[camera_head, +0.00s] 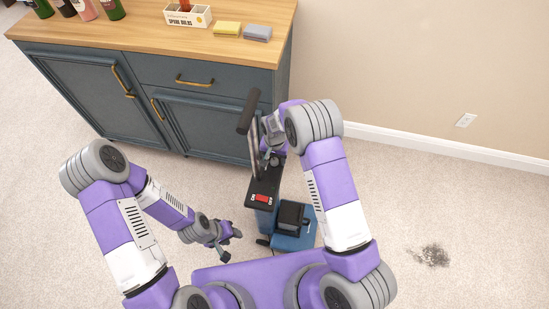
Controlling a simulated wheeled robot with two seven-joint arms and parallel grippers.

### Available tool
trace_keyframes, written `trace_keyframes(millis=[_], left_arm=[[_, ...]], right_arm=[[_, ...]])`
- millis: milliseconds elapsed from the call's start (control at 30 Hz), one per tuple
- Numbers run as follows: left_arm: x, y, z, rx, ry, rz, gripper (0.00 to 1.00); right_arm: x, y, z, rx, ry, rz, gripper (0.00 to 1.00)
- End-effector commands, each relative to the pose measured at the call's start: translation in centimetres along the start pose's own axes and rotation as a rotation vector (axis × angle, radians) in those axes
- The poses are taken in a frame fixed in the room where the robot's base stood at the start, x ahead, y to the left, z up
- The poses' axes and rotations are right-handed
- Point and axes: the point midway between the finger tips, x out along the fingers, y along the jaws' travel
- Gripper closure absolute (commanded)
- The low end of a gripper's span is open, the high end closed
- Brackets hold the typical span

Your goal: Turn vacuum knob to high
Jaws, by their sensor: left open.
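The vacuum (290,242) stands upright on the carpet in front of me, with a blue and black body and a black handle grip (248,112) tilted at the top. A red part (262,198) shows on its dark upper housing; I cannot tell whether this is the knob, or read any setting. My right gripper (270,156) is beside the vacuum's upright shaft below the grip. Its fingers are partly hidden, and I cannot tell whether they touch or hold the shaft. My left gripper (230,247) is open and empty, low and left of the vacuum, apart from it.
A blue cabinet (130,95) with a wooden top stands behind the vacuum. A white box (187,17), a yellow sponge (227,28), a grey sponge (257,32) and several bottles are on it. Dark dirt (432,255) lies on the carpet at right. The right-hand carpet is otherwise open.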

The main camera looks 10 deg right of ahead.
Motion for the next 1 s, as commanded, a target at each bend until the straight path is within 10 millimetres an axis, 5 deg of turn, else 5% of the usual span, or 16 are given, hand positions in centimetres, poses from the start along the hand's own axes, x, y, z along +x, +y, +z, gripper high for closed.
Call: trace_keyframes(millis=[267, 700, 1000], left_arm=[[-0.2, 0.1, 0.0, 0.0, 0.0, 0.0, 0.57], [-2.1, 0.8, 0.1, 0.0, 0.0, 0.0, 0.57], [-2.2, 0.8, 0.1, 0.0, 0.0, 0.0, 0.57]], right_arm=[[-0.6, 0.0, 0.0, -0.001, 0.0, -0.001, 0.39], [-7.1, -0.1, 0.0, -0.001, 0.001, -0.001, 0.39], [-7.5, 0.0, 0.0, 0.0, -0.001, 0.001, 0.39]])
